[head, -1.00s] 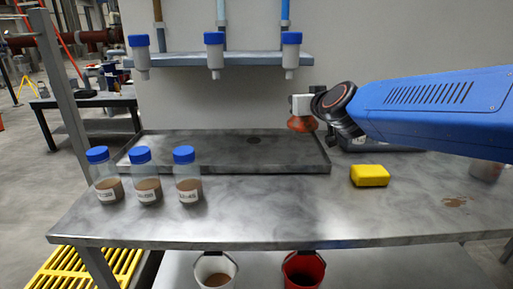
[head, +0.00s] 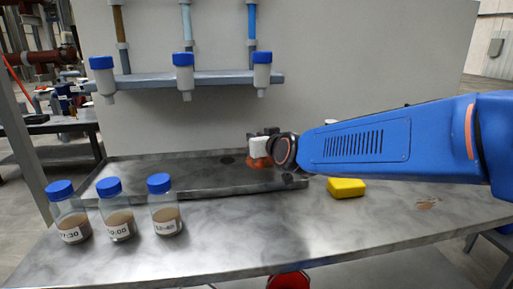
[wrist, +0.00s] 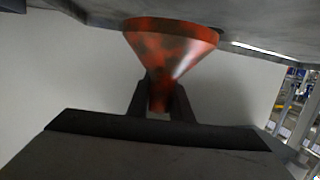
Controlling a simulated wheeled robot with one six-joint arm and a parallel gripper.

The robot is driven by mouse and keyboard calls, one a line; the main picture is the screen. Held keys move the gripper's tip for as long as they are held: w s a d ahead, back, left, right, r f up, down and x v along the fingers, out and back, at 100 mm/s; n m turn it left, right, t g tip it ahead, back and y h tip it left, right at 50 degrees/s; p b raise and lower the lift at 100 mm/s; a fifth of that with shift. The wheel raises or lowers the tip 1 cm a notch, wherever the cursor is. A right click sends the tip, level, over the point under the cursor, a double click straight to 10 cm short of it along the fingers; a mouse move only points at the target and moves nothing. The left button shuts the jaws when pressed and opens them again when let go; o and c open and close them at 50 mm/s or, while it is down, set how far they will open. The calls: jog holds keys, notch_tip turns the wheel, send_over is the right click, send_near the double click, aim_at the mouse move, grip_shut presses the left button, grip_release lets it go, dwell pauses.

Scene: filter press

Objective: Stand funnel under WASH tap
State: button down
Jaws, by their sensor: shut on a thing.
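The funnel (head: 260,161) is orange-red with dark blotches. My gripper (head: 262,148) is shut on its narrow spout; the wrist view shows the funnel (wrist: 172,45) with the spout between the fingers (wrist: 162,100). In the head view the funnel's wide end hangs below the gripper, over the right part of the grey tray (head: 130,186). I cannot tell whether it touches the tray. Three blue-capped taps, left (head: 103,80), middle (head: 184,76) and right (head: 262,74), hang on the wall shelf. I can read no WASH label on them.
Three blue-capped sample bottles (head: 68,211) (head: 116,210) (head: 164,205) stand at the front left of the bench (head: 230,235). A yellow block (head: 346,187) lies right of the tray. A red bucket (head: 289,281) hangs below the front edge. The tray's left and middle are clear.

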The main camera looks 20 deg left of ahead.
jog(key=shift+f, duration=1.55)
jog(key=shift+f, duration=0.15)
jog(key=c, duration=1.6)
grip_release()
jog(key=shift+s+d+r, duration=0.1)
jog(key=shift+r, duration=0.1)
jog(key=v, duration=1.1)
jog(key=shift+s+d+r, duration=0.1)
jog(key=shift+s+d, duration=0.1)
